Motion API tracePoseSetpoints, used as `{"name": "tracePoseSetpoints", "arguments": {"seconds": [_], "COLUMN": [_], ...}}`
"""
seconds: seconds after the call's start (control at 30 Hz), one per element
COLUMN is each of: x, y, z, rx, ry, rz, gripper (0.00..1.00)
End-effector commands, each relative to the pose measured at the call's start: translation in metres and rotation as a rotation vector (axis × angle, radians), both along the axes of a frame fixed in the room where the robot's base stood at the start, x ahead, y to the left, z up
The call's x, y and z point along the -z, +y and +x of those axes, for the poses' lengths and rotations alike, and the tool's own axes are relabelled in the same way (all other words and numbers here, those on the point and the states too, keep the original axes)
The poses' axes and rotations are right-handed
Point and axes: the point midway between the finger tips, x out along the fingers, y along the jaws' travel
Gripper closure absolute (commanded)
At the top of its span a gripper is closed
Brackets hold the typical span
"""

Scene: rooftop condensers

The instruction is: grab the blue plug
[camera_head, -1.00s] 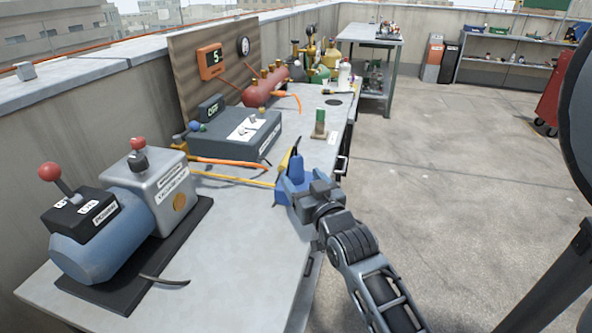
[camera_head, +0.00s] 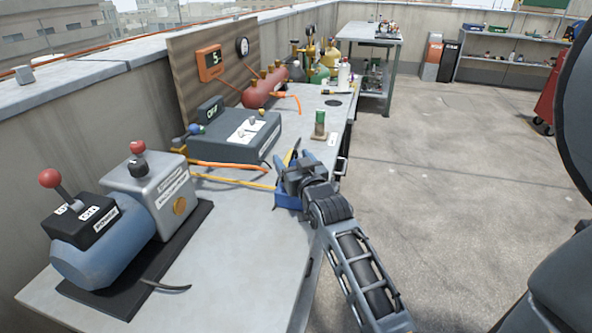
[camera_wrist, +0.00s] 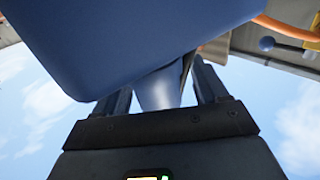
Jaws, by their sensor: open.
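In the head view a blue block (camera_head: 287,199) sits at the right edge of the grey bench, mostly behind my gripper (camera_head: 293,170). The upright blue plug above it is hidden there by my gripper and wrist. In the wrist view a tapered blue piece (camera_wrist: 158,92), likely the plug, shows between the two dark fingers of my open gripper (camera_wrist: 160,88). I cannot tell whether either finger touches it. A large, smooth blue surface (camera_wrist: 140,40) fills the top of the wrist view, very close to the camera.
A blue motor unit with levers (camera_head: 110,250) stands front left on the bench. A dark grey box (camera_head: 235,135) and a small green-topped piece (camera_head: 319,125) lie farther back. Orange and yellow cables (camera_head: 235,181) run toward the block. Open concrete floor (camera_head: 450,190) lies right.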

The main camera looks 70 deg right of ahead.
Motion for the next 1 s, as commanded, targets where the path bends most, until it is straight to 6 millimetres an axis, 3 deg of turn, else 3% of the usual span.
{"name": "tracePoseSetpoints", "arguments": {"seconds": [0.2,0.8,1.0], "x": [0.0002,0.0,-0.0005], "y": [-0.0003,-0.0002,-0.0002], "z": [0.0003,0.0001,0.0001], "rx": [0.0,0.0,0.0], "ry": [0.0,0.0,-0.001], "rz": [0.0,0.0,-0.001], "gripper": [0.29,0.85,0.85]}}
